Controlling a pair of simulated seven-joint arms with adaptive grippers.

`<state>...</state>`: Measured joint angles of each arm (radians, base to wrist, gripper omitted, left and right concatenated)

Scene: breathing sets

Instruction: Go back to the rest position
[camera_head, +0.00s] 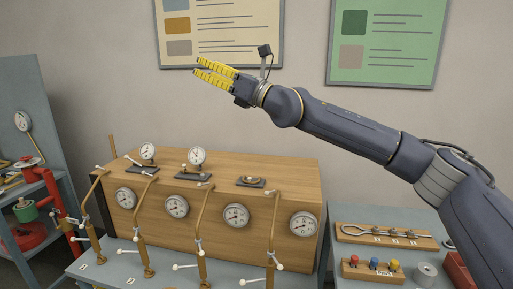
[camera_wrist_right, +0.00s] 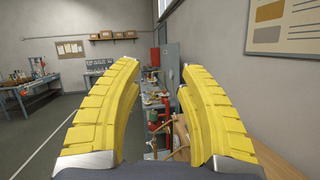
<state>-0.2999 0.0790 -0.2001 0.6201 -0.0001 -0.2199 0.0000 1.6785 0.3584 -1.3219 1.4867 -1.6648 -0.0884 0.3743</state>
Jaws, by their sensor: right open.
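My right gripper (camera_head: 196,67) is raised in front of the wall in the head view, above the wooden gauge box. Its yellow fingers point left. In the right wrist view its two yellow fingers (camera_wrist_right: 158,75) stand apart with nothing between them, so it is open and empty. My right arm reaches in from the right side of the head view. My left gripper does not show in either view.
A wooden box (camera_head: 225,165) with several dial gauges and brass pipes stands on the bench below the gripper. A wooden tool rack (camera_head: 385,238) and a block with coloured knobs (camera_head: 372,273) lie at right. A red and green apparatus (camera_head: 28,215) stands at left. Posters (camera_head: 388,40) hang behind.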

